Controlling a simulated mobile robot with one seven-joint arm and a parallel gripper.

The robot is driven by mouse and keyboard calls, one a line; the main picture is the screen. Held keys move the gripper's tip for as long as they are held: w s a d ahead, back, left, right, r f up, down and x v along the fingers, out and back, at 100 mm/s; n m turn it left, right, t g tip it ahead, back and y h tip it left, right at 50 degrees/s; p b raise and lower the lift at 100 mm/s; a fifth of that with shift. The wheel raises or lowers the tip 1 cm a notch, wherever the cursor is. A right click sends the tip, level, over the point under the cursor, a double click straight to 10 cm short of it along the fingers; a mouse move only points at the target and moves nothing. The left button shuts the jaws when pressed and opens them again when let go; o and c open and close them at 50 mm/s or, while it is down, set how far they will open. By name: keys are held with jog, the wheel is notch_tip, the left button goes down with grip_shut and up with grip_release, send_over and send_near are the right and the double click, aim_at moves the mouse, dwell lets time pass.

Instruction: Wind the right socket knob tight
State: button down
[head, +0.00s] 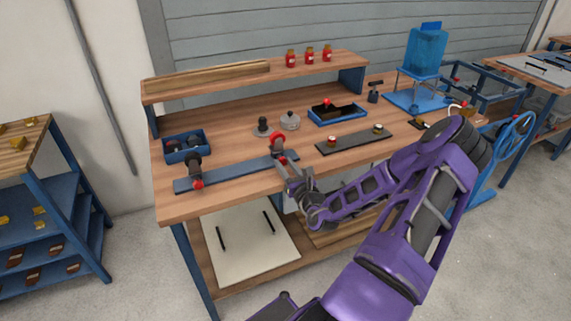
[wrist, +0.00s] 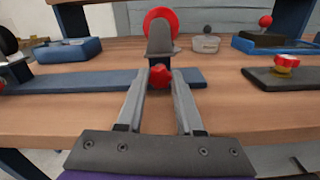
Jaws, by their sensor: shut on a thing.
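A long blue-grey bar (head: 235,174) lies along the front of the bench, with a dark socket fitting at each end. The right socket (wrist: 160,48) has a large red disc (head: 277,140) on top and a small red lobed knob (wrist: 160,74) on its front. My gripper (head: 284,164) reaches in from the front. In the wrist view its two fingers (wrist: 161,82) stand either side of this knob, shut on it. The left socket (head: 194,163) has its own red knob (head: 198,184) and is apart from my gripper. The exact finger contact is small and partly hidden.
A dark bar with two red-and-yellow knobs (head: 355,143) lies to the right. Behind are a blue bin (head: 185,155), a grey round lidded pot (head: 290,121) and a blue tray (head: 338,121). Red jars (head: 309,55) stand on the upper shelf. Bare wood lies before the bar.

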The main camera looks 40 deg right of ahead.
jog(key=m+p, duration=0.2)
jog(key=p, duration=0.1)
jog(key=shift+r+m, duration=0.2)
jog(key=shift+m, duration=0.1)
jog(key=shift+f+m+p, duration=0.2)
jog(key=shift+m+p, duration=0.95)
jog(key=shift+m, duration=0.25)
jog(key=c, duration=0.5)
grip_release()
jog(key=shift+c, duration=0.2)
jog(key=shift+s, duration=0.15)
